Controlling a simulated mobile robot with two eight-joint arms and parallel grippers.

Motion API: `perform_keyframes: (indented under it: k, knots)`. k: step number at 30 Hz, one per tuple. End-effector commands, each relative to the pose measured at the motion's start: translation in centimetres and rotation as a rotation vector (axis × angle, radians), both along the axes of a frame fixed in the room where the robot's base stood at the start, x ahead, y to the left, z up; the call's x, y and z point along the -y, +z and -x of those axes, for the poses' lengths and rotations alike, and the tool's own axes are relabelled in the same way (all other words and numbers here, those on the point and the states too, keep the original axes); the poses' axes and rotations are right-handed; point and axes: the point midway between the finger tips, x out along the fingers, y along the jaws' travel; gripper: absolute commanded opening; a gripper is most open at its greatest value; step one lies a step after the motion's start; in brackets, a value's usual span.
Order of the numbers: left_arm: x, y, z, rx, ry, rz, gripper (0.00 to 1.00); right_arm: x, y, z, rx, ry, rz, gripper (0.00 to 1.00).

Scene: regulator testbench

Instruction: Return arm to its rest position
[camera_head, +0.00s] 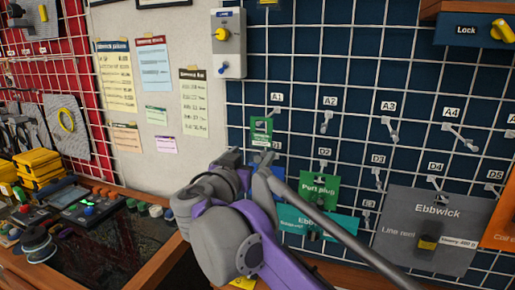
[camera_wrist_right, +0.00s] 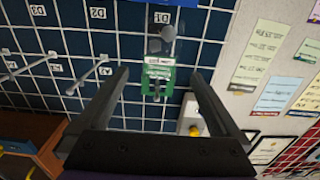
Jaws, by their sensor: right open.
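My right gripper (camera_head: 250,160) is in the middle of the head view, in front of the grid wall, just below the small green card (camera_head: 261,127) that hangs under the A1 label. In the right wrist view the gripper (camera_wrist_right: 160,76) is open, its two fingers spread apart with nothing held between them. A green card (camera_wrist_right: 158,76) on a hook shows between the fingers, beyond them. The right arm, grey and purple, covers part of the lower wall in the head view. My left gripper is not in view.
A green Port plug card (camera_head: 319,188), a teal card (camera_head: 340,228) and a grey Ebbwick panel (camera_head: 425,228) hang on the grid. Hooks stick out from the wall. A box with a yellow knob (camera_head: 228,42) is above. A cluttered bench (camera_head: 170,208) is at the left.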

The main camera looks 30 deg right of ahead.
Motion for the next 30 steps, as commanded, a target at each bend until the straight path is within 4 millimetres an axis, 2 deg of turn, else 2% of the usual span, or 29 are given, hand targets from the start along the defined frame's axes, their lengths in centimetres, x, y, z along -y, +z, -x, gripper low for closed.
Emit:
perform_keyframes:
  k: [3, 6, 13, 16, 17, 20, 23, 24, 27, 30]
  knots:
    - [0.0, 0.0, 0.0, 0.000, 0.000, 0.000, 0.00, -1.4, 0.0, 1.1, 0.001, 0.003, -0.001, 1.00]
    - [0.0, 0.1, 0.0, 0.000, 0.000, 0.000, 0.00, -2.0, 0.0, 1.7, 0.001, 0.001, -0.001, 1.00]
    - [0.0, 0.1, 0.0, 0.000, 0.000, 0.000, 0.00, -2.2, -0.2, 2.1, -0.007, -0.002, -0.002, 1.00]
    - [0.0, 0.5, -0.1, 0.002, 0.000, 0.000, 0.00, -1.5, -1.8, 3.0, -0.075, -0.016, -0.021, 1.00]
    - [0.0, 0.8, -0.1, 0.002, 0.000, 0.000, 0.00, -1.2, -2.8, 3.6, -0.112, -0.022, -0.033, 1.00]
    - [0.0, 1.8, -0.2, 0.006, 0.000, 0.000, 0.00, -0.1, -7.5, 6.2, -0.297, -0.029, -0.092, 1.00]
    - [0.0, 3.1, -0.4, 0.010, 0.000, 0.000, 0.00, 0.3, -13.8, 9.9, -0.522, 0.010, -0.177, 1.00]
    - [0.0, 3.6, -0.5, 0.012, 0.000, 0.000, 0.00, 0.1, -16.3, 11.5, -0.608, 0.043, -0.212, 1.00]
    - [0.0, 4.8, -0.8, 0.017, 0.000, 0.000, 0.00, -1.3, -22.1, 15.3, -0.793, 0.160, -0.301, 1.00]
    - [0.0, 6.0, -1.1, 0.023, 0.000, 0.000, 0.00, -3.6, -27.0, 18.8, -0.927, 0.318, -0.377, 1.00]
